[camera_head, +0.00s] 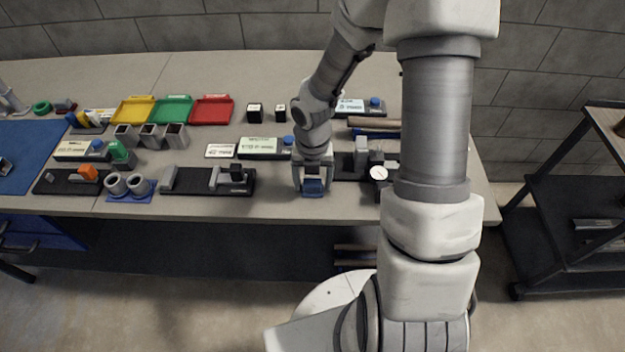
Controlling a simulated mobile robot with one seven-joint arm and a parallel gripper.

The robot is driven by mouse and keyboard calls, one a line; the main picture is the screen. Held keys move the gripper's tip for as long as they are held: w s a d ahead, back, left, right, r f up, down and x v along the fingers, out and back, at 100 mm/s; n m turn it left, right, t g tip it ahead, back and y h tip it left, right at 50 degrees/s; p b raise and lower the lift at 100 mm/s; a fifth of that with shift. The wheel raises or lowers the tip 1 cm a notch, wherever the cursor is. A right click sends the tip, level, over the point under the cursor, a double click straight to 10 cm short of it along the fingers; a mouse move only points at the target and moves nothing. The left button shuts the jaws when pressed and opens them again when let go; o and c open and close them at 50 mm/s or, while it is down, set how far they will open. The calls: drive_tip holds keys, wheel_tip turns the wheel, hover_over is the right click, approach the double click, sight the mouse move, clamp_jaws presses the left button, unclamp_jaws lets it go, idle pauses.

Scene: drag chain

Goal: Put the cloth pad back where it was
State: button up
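My gripper (313,188) points down at the front edge of the workbench, right of the middle. Its two fingers are spread apart, with a small blue block-like thing (314,187) between them. This may be the cloth pad, but it is too small to be sure. I cannot tell whether the fingers press on it or only stand around it, or whether it touches the bench top. No other thing shows clearly as a cloth pad.
On the workbench (75,75), a black slide fixture (208,181) lies left of my gripper and a dial gauge (379,173) right of it. Yellow (134,110), green (172,109) and red trays (212,109) stand further back. A dark shelf cart (570,205) stands at right.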

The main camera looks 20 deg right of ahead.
sight(313, 180)
drive_tip(key=shift+o, duration=1.2)
wheel_tip(313, 180, up, 12)
drive_tip(key=p, duration=0.3)
drive_tip(key=shift+r+p, duration=0.2)
drive_tip(key=shift+p, duration=0.1)
